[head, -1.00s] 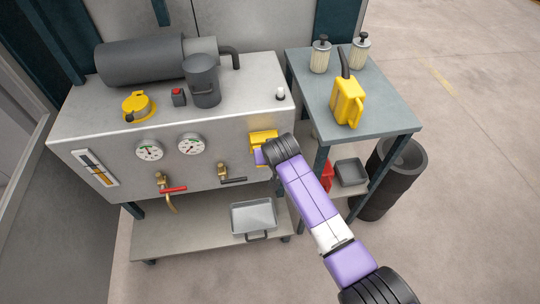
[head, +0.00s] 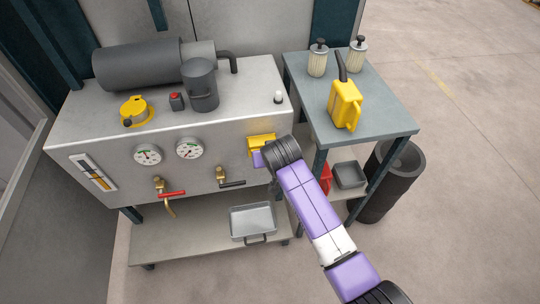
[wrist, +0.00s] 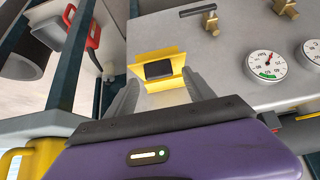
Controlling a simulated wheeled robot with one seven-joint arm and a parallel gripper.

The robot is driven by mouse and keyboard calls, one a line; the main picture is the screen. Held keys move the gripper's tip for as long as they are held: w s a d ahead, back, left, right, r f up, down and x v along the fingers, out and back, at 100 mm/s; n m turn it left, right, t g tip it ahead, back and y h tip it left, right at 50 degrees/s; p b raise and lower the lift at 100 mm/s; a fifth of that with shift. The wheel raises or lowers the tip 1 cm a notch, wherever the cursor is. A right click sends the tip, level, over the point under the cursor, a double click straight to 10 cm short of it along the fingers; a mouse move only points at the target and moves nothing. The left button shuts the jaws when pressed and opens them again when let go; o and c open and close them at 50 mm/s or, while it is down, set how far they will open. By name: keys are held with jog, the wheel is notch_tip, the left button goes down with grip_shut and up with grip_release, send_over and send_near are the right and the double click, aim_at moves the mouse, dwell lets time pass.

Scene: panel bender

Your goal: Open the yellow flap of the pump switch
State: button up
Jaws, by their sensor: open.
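The pump switch's yellow flap (head: 261,141) is on the right end of the grey cabinet's front panel. In the wrist view the yellow flap (wrist: 170,84) shows with a dark rectangular part in its middle. I cannot tell how far the flap is swung. My gripper (wrist: 163,92) is open, with one finger on either side of the lower yellow part and nothing held between them. Whether a finger touches it is unclear. In the head view my wrist hides the fingertips and part of the flap.
Two gauges (head: 190,148) and a red-handled valve (head: 173,193) are left of the flap; a black-handled valve (head: 232,183) is just below left. A side table (head: 385,122) with a yellow can (head: 345,102) stands close on the right. A grey tray (head: 253,220) lies on the shelf below.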

jog(key=shift+v, duration=2.45)
